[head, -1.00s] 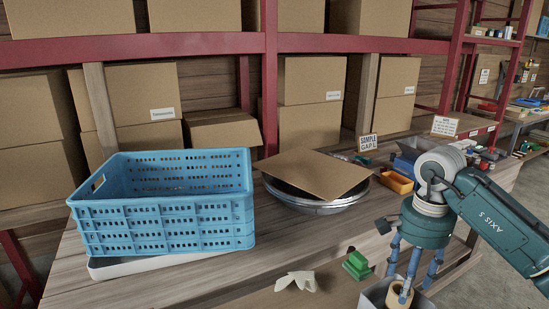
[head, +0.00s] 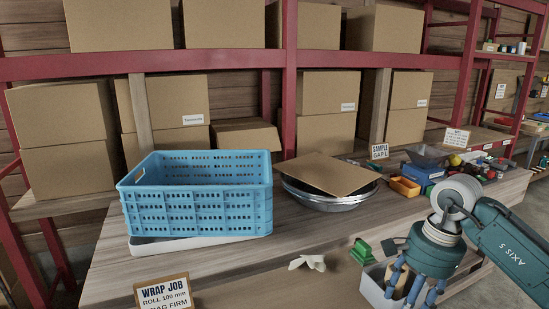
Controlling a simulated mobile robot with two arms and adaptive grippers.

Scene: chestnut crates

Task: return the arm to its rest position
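My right arm comes in from the right, and its dark green gripper (head: 410,294) hangs with the fingers pointing down at the lower right. Its blue fingers are spread with gaps between them, and I see nothing clamped in them. They are over or in front of a grey bin (head: 372,285) on the bench. A tan piece (head: 395,280) shows partly behind the fingers; whether they touch it I cannot tell. My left arm and gripper are not in view.
A blue crate (head: 197,222) stands on a white tray (head: 190,243). A cardboard sheet (head: 325,173) lies on a metal basin (head: 328,200). Green blocks (head: 362,252) and a crumpled pale piece (head: 308,262) lie left of the gripper. A sign (head: 165,294) stands at the front left.

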